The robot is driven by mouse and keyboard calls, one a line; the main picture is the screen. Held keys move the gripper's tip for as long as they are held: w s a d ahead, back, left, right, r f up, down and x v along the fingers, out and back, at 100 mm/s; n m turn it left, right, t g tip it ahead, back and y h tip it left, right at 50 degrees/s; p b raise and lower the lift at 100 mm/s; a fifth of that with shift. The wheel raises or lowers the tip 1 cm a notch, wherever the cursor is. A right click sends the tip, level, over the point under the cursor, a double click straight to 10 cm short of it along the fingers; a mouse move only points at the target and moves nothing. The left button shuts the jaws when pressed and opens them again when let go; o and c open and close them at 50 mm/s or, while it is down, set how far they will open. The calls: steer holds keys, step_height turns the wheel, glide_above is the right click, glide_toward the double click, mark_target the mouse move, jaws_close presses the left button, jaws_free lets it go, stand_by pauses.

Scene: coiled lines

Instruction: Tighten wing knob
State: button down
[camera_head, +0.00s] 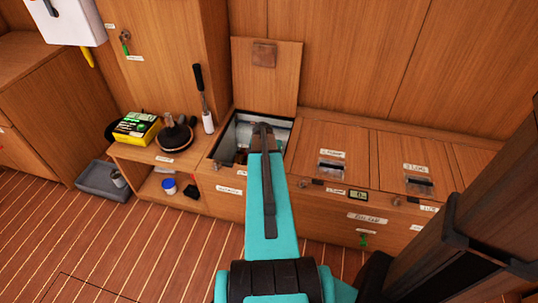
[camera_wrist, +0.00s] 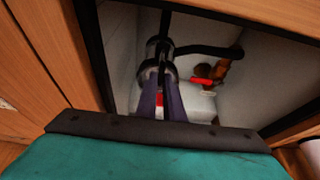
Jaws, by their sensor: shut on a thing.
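My gripper (camera_wrist: 162,88) reaches down into the open locker, and its two dark fingers come close together. They are shut on a small dark grey part at their tips, which I take to be the wing knob; its wings are hard to make out. A pale housing (camera_wrist: 198,103) lies behind and below the fingers. In the head view my teal arm covers much of the locker opening (camera_head: 285,122), so the knob is hidden there.
A black hose (camera_wrist: 208,50), a red lever (camera_wrist: 202,81) and a brass-coloured fitting (camera_wrist: 226,66) are right of the fingers. The locker walls are close around. The raised lid (camera_head: 268,85) stands behind. A low shelf (camera_head: 140,155) with a yellow box (camera_head: 137,128) is at left.

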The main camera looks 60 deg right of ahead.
steer(key=shift+w+m+g, duration=0.1)
steer(key=shift+m+g, duration=0.4)
steer(key=shift+m, duration=1)
steer(key=c, duration=1.9)
jaws_free()
steer(key=shift+o, duration=0.2)
steer(key=p+v, duration=0.2)
steer(key=v, duration=1.1)
steer(key=shift+a+r+p, duration=0.2)
steer(key=shift+r+p, duration=0.1)
steer(key=shift+r, duration=0.1)
